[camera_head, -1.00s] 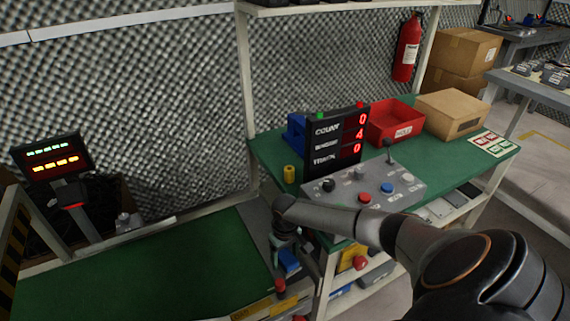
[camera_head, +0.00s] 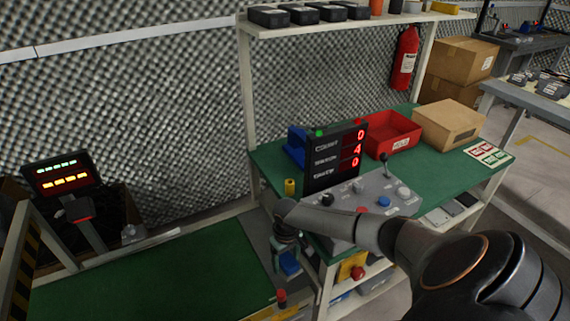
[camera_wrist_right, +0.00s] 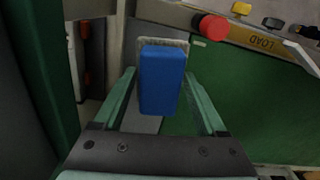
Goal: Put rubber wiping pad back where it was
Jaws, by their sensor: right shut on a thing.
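The rubber wiping pad looks like a blue block (camera_wrist_right: 162,82) with a pale grey far edge, between the green fingers of my right gripper (camera_wrist_right: 160,76). My right gripper is shut on the pad. In the head view the right arm reaches in from the lower right, and the gripper (camera_head: 286,246) points down at the gap between the green conveyor and the green-topped bench. The blue pad (camera_head: 289,263) shows just below it. The place under the pad is partly hidden. My left gripper is in neither view.
The green conveyor (camera_head: 150,275) is clear. A red button (camera_wrist_right: 211,27) sits on its edge rail. The bench holds a control panel (camera_head: 345,215), a counter display (camera_head: 335,157), a yellow cylinder (camera_head: 290,187) and a red bin (camera_head: 392,135). Lower bench shelves hold boxes.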

